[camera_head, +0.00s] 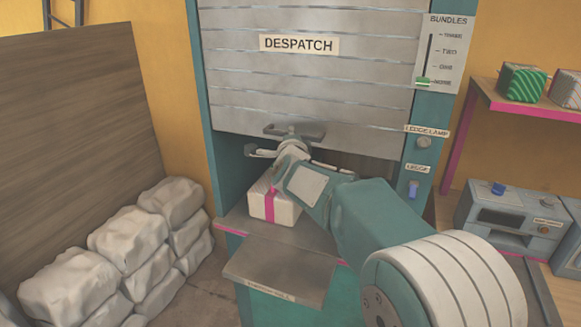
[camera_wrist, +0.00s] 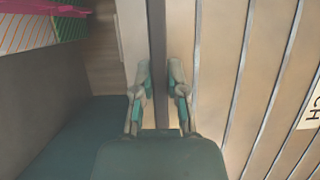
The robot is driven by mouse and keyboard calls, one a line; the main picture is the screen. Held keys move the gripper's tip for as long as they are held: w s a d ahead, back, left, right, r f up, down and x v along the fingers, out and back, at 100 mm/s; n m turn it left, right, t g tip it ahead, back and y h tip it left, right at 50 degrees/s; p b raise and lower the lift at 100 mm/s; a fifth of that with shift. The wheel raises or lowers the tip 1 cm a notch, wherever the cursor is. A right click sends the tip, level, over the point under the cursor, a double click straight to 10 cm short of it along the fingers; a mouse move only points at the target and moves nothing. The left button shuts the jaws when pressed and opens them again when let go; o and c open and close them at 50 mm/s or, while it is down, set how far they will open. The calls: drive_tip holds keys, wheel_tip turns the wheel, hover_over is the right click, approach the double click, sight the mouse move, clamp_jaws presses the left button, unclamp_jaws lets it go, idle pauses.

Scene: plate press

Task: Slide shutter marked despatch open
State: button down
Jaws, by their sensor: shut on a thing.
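The grey slatted shutter (camera_head: 310,85) carries the label DESPATCH (camera_head: 299,44) and hangs in a teal frame. A dark gap shows under its lower edge. A dark handle bar (camera_head: 295,131) sits at that lower edge. My gripper (camera_head: 290,148) is shut on the handle bar, with my arm reaching in from the lower right. In the wrist view, my gripper's fingers (camera_wrist: 157,78) stand on both sides of the dark bar (camera_wrist: 158,40), and the shutter slats (camera_wrist: 230,80) lie to the right. My wrist hides part of the opening.
A white bundle with a pink band (camera_head: 272,203) sits in the opening, on the ledge (camera_head: 280,265). On the right post are the BUNDLES slider (camera_head: 424,82) at its bottom mark, a LEDGE LAMP knob (camera_head: 424,142) and a blue LEDGE switch (camera_head: 413,189). White sacks (camera_head: 130,245) stand left.

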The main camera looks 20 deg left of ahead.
sight(290, 109)
drive_tip(key=shift+r, duration=2.75)
drive_tip(key=c, duration=0.7)
unclamp_jaws()
drive_tip(key=shift+o, duration=0.2)
drive_tip(key=v, duration=1.1)
drive_tip(key=shift+s, duration=0.4)
drive_tip(key=shift+f, duration=0.1)
